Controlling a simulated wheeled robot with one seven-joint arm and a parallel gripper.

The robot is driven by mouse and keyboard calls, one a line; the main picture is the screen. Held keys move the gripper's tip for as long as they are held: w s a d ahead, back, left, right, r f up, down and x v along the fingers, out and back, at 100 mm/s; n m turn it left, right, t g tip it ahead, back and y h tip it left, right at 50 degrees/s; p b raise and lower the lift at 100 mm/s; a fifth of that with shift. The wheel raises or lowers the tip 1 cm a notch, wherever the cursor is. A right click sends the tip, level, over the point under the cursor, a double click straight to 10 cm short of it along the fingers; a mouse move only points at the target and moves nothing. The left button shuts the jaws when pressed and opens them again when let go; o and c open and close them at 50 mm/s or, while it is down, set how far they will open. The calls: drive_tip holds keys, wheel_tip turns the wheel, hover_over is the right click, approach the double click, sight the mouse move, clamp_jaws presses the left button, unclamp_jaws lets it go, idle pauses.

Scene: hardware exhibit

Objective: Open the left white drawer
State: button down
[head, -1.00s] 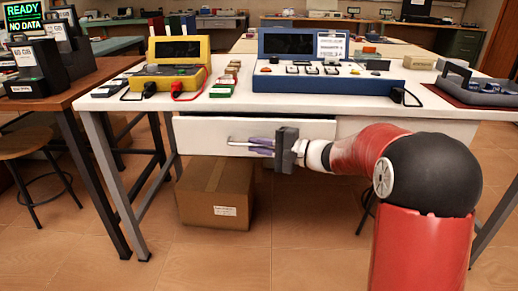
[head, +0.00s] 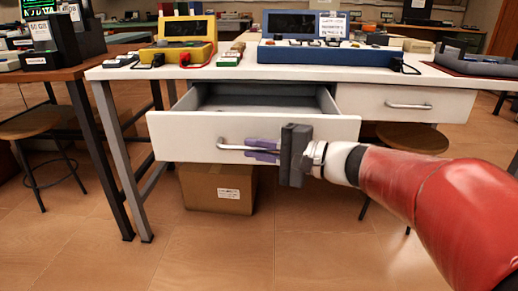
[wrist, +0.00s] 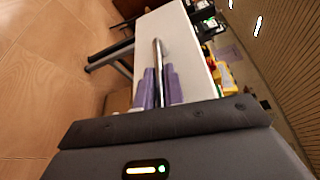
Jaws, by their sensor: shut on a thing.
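The left white drawer (head: 185,135) is pulled well out from under the white table in the head view, and its empty-looking grey inside shows. Its silver bar handle (head: 232,147) runs across the front. My gripper (head: 262,151) has its purple fingers shut on the handle, coming from the right. In the wrist view the drawer front (wrist: 182,40) is white, and the handle (wrist: 158,58) passes between the purple fingers of my gripper (wrist: 159,88).
A second white drawer (head: 400,103) at the right is shut. A cardboard box (head: 215,188) stands on the floor below the open drawer. Yellow (head: 186,38) and blue (head: 330,52) instruments stand on the table. The floor in front is clear.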

drive_tip(key=shift+s, duration=0.5)
drive_tip(key=c, duration=1.5)
unclamp_jaws()
drive_tip(key=v, duration=0.7)
drive_tip(key=shift+s+d, duration=0.15)
drive_tip(key=shift+d, duration=0.2)
